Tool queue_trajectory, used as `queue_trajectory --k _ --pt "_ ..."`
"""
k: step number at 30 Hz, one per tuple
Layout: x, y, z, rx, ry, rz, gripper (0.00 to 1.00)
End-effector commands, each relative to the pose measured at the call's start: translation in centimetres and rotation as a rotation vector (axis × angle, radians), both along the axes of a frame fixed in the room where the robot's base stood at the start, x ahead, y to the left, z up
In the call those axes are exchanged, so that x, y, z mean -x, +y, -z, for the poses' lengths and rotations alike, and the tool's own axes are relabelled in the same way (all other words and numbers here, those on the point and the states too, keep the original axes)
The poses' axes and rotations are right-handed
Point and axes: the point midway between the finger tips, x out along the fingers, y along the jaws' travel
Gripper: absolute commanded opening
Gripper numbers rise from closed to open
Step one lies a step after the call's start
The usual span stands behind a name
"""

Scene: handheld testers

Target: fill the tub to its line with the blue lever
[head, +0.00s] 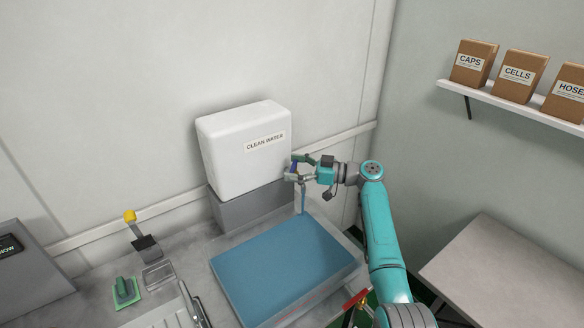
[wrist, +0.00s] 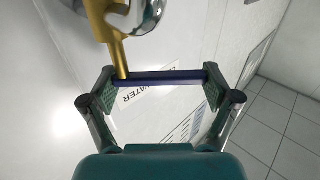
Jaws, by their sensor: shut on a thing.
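My gripper (head: 299,170) is shut on the blue lever (wrist: 165,77), which spans between its two finger pads in the wrist view. In the head view only a small blue bit of the lever (head: 294,167) shows between the fingers. The brass tap (wrist: 112,40) meets the lever at its left end in the wrist view. Blue water (head: 283,262) covers the tub broadly.
The white clean water tank (head: 235,155) stands on a grey block (head: 250,205) behind the tub. A bare table (head: 510,270) stands right, below a shelf of boxes (head: 515,76).

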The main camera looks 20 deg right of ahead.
Motion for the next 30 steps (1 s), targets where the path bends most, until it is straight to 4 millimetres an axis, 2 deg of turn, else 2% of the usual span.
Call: queue_trajectory --k 13,14,15,25,30 --pt "0.00 -0.01 0.07 0.000 0.001 -0.011 0.25" --pt "0.00 -0.01 0.07 0.000 0.001 -0.011 0.90" --pt "0.00 -0.01 0.07 0.000 0.001 -0.011 1.00" --pt "0.01 -0.04 0.05 0.000 0.001 -0.011 1.00" --pt "0.47 -0.99 0.05 0.001 0.000 -0.010 1.00"
